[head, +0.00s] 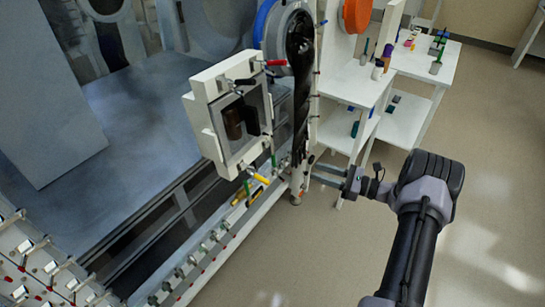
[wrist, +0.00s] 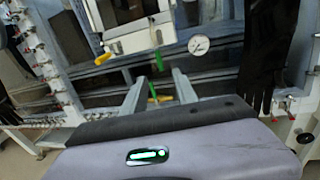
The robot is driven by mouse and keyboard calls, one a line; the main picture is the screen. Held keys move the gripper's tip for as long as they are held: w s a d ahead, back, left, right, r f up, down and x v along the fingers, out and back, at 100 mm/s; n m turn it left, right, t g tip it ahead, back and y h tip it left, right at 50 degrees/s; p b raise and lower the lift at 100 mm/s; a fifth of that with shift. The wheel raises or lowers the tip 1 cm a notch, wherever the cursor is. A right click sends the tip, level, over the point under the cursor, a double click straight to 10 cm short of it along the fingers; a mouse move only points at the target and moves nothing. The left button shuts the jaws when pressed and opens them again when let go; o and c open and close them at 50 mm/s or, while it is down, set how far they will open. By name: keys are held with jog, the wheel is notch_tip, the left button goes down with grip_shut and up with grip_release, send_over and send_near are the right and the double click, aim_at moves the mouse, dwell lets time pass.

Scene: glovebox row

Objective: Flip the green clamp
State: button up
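Green handles show near the lower edge of the white square frame in the head view: one upright green handle (head: 273,155) at its right and another green handle (head: 247,187) lower down. I cannot tell which is the green clamp. In the wrist view a short green handle (wrist: 159,60) hangs under a white box, and a thin green piece (wrist: 152,91) shows lower, between my fingers in the picture. My gripper (head: 313,174) is right of these handles; in the wrist view its two fingers (wrist: 157,84) are spread apart with nothing visibly gripped.
A yellow handle (wrist: 103,59) and a round gauge (wrist: 199,44) show in the wrist view. Black gloves hang nearby. White shelves (head: 355,85) stand behind; open floor (head: 480,210) lies right.

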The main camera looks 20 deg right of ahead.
aim_at(274, 166)
jog(key=b+x, duration=0.3)
jog(key=x, duration=1.3)
jog(key=shift+w+a, duration=0.15)
jog(key=shift+a, duration=0.2)
grip_shut()
dwell(0.3)
